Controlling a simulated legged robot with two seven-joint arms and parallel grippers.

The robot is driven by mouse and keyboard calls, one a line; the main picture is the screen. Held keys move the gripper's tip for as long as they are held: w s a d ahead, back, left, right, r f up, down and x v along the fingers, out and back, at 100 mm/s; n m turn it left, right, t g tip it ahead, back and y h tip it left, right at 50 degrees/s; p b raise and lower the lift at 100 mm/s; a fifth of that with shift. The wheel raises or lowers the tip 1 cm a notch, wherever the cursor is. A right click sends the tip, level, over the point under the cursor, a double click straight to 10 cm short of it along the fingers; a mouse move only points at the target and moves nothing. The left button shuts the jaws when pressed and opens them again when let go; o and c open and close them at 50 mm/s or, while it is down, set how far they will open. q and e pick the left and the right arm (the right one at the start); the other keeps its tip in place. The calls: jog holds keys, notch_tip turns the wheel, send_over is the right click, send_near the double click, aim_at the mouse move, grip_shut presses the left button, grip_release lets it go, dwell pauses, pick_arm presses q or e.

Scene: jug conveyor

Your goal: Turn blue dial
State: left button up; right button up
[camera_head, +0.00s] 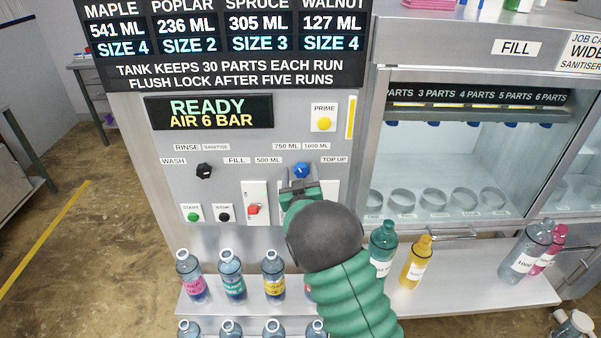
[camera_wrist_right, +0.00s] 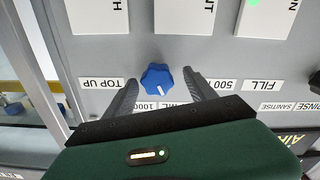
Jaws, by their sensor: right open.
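The blue dial (camera_head: 302,170) is on the grey control panel (camera_head: 155,150), below the 750 ML and 1000 ML labels and between the 500 ML and TOP UP labels. In the right wrist view the blue dial (camera_wrist_right: 158,79) shows a white pointer line and sits between the two fingers. My right gripper (camera_head: 299,186) is at the panel, open, its fingers on either side of the dial; the wrist view also shows the gripper (camera_wrist_right: 158,88). A gap shows on both sides, so I see no clear contact. My left gripper is not in view.
A black dial (camera_head: 204,171) and a red switch (camera_head: 253,210) are left of the blue dial. Green (camera_head: 192,213) and black (camera_head: 224,214) buttons sit lower. Several bottles stand on the shelf (camera_head: 470,285) below. A yellow button (camera_head: 323,123) is above.

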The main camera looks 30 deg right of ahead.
jog(key=shift+s, duration=0.1)
jog(key=shift+c, duration=0.9)
jog(key=shift+d, duration=0.15)
jog(key=c, duration=1.2)
jog(key=shift+f+m+b, duration=0.2)
jog(key=shift+m+b, duration=0.3)
jog(key=shift+b, duration=0.35)
jog(key=m+b, duration=0.6)
jog(key=b, duration=0.3)
jog(key=shift+s+f+m, duration=0.1)
jog(key=shift+f+m, duration=0.05)
jog(key=shift+m, duration=0.25)
jog(key=shift+m+b, duration=1)
